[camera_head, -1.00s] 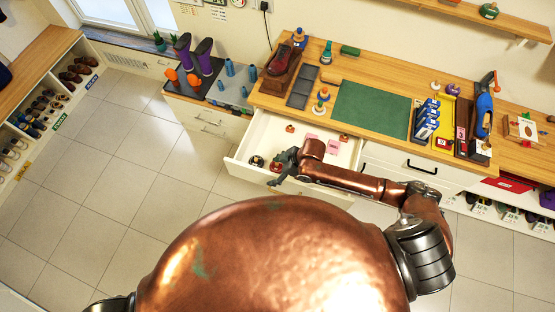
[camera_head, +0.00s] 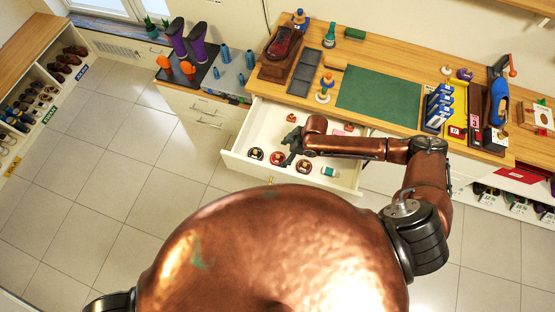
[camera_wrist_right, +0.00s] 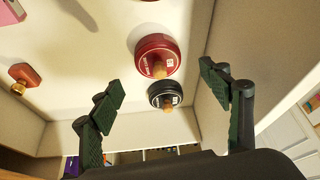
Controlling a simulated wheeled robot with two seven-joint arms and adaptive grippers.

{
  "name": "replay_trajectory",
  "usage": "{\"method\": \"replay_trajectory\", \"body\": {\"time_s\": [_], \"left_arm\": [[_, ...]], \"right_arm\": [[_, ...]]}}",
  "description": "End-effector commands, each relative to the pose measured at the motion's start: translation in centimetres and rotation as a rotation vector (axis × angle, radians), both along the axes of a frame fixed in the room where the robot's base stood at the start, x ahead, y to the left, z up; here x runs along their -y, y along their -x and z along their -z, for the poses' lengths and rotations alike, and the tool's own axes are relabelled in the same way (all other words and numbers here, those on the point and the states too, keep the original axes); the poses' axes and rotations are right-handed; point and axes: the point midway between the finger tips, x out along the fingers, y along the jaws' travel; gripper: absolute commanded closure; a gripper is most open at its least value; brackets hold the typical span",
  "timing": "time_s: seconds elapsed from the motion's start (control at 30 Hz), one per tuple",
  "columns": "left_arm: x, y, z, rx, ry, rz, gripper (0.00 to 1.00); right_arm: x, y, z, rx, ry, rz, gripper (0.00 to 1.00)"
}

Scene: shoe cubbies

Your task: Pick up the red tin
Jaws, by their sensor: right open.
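The red tin (camera_wrist_right: 152,50) lies in the open drawer, a round dark-red lid with a wooden knob, in the right wrist view. My right gripper (camera_head: 289,157) is over the drawer, open and empty. Its two dark-green padded fingers (camera_wrist_right: 166,108) stand apart, with the tins seen between and beyond them. My left gripper is not in view.
The white drawer (camera_head: 237,165) has raised walls around the tins. Other items in it are a brown-lidded tin (camera_head: 303,166), a green-and-white item (camera_head: 329,171) and a small orange-red block (camera_head: 291,118). The wooden bench (camera_head: 400,70) stands behind.

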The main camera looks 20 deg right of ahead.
Motion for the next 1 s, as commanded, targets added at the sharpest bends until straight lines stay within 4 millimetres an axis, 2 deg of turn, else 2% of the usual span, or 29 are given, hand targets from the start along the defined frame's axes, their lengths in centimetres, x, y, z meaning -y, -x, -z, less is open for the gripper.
{"method": "replay_trajectory", "body": {"time_s": [0.33,0.67,1.0], "left_arm": [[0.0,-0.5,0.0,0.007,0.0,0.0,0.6],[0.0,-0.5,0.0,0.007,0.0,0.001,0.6],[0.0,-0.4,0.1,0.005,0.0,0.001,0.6]], "right_arm": [[-2.2,-1.1,4.0,-0.001,0.002,-0.002,0.29],[-2.5,-1.3,4.6,0.0,0.001,-0.004,0.29],[-2.5,-1.2,4.6,0.0,0.001,-0.004,0.53]]}}
